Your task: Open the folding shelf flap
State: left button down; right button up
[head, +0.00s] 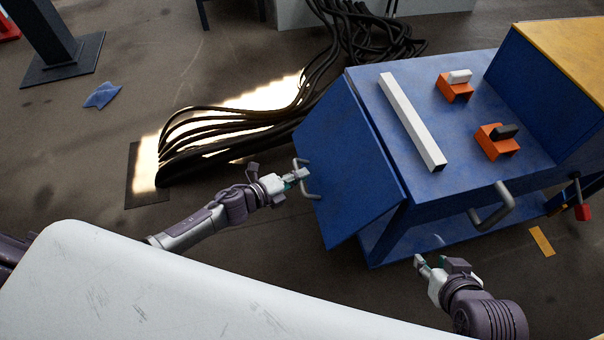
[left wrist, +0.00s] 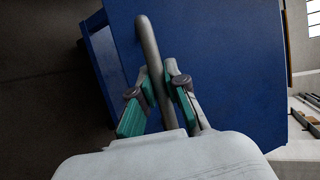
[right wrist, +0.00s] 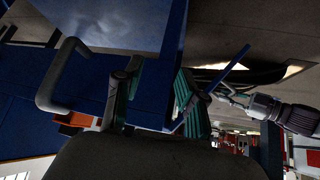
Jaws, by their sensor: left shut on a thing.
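The folding shelf flap (head: 352,165) is a blue panel on the left side of the blue bender cart; it slopes outward and down from the top edge. Its grey bar handle (head: 311,190) is near its outer edge. My left gripper (head: 302,174) is at this handle, and in the left wrist view its green-padded fingers (left wrist: 160,98) are shut around the handle bar (left wrist: 150,45), with the blue flap (left wrist: 225,65) behind. My right gripper (head: 430,262) is apart from the flap, low in front of the cart. Its fingers (right wrist: 152,98) are spread, with a blue cart part showing between them.
The cart top (head: 385,85) carries a white bar (head: 411,122) and two orange blocks (head: 455,88) (head: 497,140). A grey handle (head: 492,207) juts from its front. Black cables (head: 250,130) lie on the floor behind my left arm. A white surface (head: 180,285) fills the lower left.

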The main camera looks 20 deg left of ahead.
pick_arm(q)
jog(key=shift+s+a+r+p, duration=0.15)
jog(key=shift+a+r+p, duration=0.15)
jog(key=shift+a+r, duration=0.05)
pick_arm(e)
jog(key=shift+s+d+f+g+h, duration=0.1)
jog(key=shift+s+d+f+g, duration=0.25)
jog(key=shift+s, duration=0.35)
jog(key=shift+s+d+f+g+h, duration=0.1)
jog(key=shift+s+f+g, duration=0.1)
jog(key=shift+s+g, duration=0.35)
jog(key=shift+s+d+f+g+h, duration=0.1)
jog(key=shift+s+d+f+g, duration=0.2)
jog(key=shift+s, duration=0.5)
pick_arm(q)
jog(key=c, duration=1.2)
grip_release()
pick_arm(e)
jog(key=shift+a+r, duration=0.1)
pick_arm(q)
jog(key=v, duration=1.2)
